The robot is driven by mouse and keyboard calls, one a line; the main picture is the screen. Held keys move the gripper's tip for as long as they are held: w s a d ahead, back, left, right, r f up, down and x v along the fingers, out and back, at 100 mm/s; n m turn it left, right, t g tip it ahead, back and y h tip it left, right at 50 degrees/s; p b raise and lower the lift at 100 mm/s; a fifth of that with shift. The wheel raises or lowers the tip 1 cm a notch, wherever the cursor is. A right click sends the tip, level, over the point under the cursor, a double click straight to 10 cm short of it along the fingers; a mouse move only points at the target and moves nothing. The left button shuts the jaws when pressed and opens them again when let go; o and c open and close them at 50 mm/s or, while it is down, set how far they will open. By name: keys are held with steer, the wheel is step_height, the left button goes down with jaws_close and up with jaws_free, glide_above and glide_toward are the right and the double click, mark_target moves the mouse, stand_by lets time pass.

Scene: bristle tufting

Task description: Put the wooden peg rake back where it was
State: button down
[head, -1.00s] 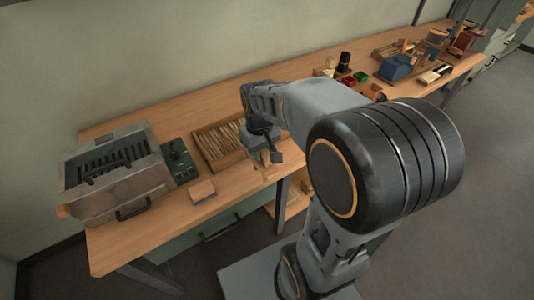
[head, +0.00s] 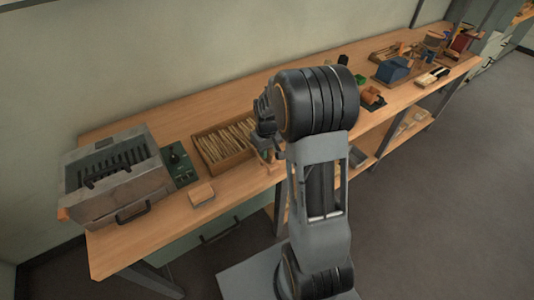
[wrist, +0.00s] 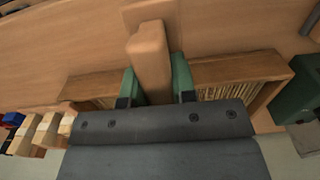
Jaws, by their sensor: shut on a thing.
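The wooden peg rake (wrist: 150,55) shows in the wrist view as a plain light-brown wooden piece, end-on to the camera. My gripper (wrist: 156,84) is shut on it, with one green fingertip on each side. In the head view my gripper (head: 266,153) is at the front right corner of the wooden tray of slats (head: 223,158), partly hidden by my arm. The tray's rim also shows in the wrist view (wrist: 228,68), behind the fingers. I cannot tell whether the rake touches the bench.
A grey metal machine (head: 115,175) stands at the bench's left end, with a green control panel (head: 180,163) beside the tray. A small wooden block (head: 201,193) lies near the front edge. A blue holder (head: 392,69) and other items stand farther right.

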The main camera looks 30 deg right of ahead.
steer(key=shift+s+f, duration=0.3)
steer(key=shift+f, duration=0.55)
steer(key=c, duration=1.3)
jaws_free()
steer(key=shift+c, duration=0.2)
steer(key=shift+o, duration=0.8)
steer(key=shift+w+a+f, duration=0.1)
steer(key=shift+w, duration=0.15)
steer(key=shift+o, duration=1.3)
steer(key=shift+r, duration=0.2)
